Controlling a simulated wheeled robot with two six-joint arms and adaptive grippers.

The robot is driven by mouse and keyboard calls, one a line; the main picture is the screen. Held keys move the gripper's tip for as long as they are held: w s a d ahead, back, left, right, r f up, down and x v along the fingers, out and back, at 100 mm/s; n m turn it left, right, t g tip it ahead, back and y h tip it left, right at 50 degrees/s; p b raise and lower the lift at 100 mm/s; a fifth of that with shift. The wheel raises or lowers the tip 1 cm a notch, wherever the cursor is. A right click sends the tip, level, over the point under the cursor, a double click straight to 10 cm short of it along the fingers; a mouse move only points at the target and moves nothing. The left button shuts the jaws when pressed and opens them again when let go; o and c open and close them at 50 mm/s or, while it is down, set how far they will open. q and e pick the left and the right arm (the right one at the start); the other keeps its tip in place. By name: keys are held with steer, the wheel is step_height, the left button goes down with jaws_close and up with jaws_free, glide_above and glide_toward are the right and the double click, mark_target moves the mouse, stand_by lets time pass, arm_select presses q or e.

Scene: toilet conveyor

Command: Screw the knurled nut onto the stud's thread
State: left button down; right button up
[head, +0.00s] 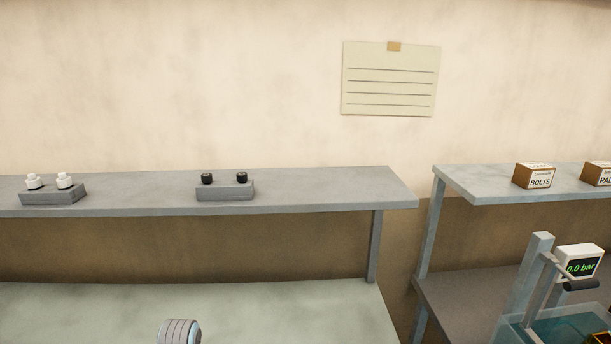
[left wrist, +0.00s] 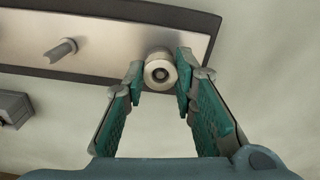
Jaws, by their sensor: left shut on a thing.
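In the left wrist view, my left gripper (left wrist: 161,78) has its two teal fingers shut on the round metal knurled nut (left wrist: 158,70). I cannot tell whether the nut touches the plate or sits around a thread. A bare grey stud (left wrist: 62,50) sticks out of the plate to the left of the nut, apart from it. Neither gripper shows in the head view.
A grey block (left wrist: 14,108) lies at the left edge of the wrist view. In the head view, a shelf (head: 330,190) holds small blocks with white (head: 64,181) and black (head: 207,178) knobs. A box marked BOLTS (head: 540,180) and a gauge (head: 580,262) are at the right.

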arm_select(q)
steer(key=m, duration=0.3)
steer(key=shift+m, duration=0.4)
steer(key=m, duration=0.8)
steer(key=shift+m, duration=0.4)
steer(key=m, duration=0.6)
steer(key=shift+m, duration=0.4)
steer(key=m, duration=0.5)
steer(key=c, duration=1.6)
jaws_free()
steer(key=shift+c, duration=0.2)
